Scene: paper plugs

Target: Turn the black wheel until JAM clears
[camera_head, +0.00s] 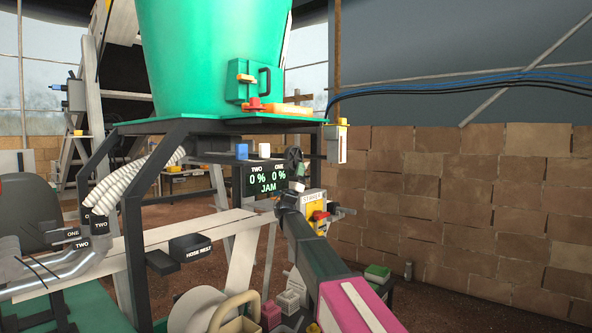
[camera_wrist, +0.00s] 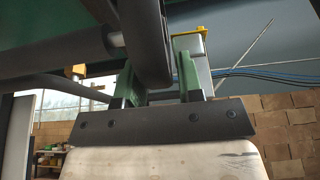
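The black wheel (camera_head: 295,158) is mounted under the edge of the green platform, beside the display. The display (camera_head: 268,181) reads TWO 0 %, ONE 0 % and JAM. My gripper (camera_head: 297,184) is just below the wheel in the head view, its fingers mostly hidden there. In the wrist view, my gripper (camera_wrist: 158,75) has its two green fingers apart. The thick black rim of the wheel (camera_wrist: 147,38) shows large between them. I cannot tell whether either finger touches it.
A green hopper (camera_head: 210,55) stands on the platform above. A brick wall (camera_head: 470,200) is at right.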

